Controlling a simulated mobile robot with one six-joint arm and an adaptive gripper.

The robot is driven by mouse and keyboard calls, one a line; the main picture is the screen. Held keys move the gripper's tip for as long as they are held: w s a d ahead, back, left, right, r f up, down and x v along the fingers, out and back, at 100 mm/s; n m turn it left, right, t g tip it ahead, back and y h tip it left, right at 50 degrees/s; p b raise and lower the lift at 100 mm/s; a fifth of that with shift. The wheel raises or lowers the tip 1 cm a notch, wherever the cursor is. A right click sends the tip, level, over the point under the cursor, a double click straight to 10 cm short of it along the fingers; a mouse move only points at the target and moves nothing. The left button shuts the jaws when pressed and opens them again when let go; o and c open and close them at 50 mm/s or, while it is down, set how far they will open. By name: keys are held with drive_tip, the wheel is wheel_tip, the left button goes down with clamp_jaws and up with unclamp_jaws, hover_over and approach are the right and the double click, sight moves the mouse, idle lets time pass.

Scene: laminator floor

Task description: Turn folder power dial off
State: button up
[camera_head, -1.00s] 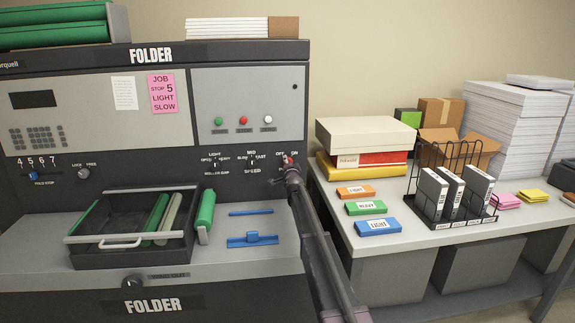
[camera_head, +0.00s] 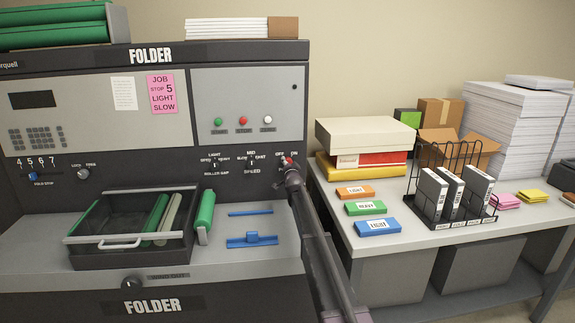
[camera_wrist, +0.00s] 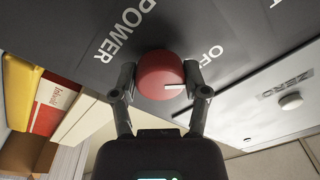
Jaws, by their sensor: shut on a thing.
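The red power dial (camera_wrist: 160,75) of the folder shows in the wrist view, with a white pointer line aimed to the right. The word OFF (camera_wrist: 210,55) is printed to its upper right, and POWER (camera_wrist: 124,30) to its upper left. I cannot see the word ON in the wrist view. My gripper (camera_wrist: 159,80) is shut on the dial, one finger at each side. In the head view my gripper (camera_head: 289,171) is at the right end of the folder's panel and partly covers the dial (camera_head: 285,160).
The folder's front panel (camera_head: 128,172) has other knobs left of the dial, including the lock knob (camera_head: 83,173). Green, red and white buttons (camera_head: 243,121) are above. A side table (camera_head: 400,242) with boxes, coloured packs and a wire rack (camera_head: 413,205) stands to the right.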

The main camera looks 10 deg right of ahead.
drive_tip(key=o, duration=1.1)
drive_tip(key=shift+o, duration=0.2)
drive_tip(key=shift+m, duration=0.7)
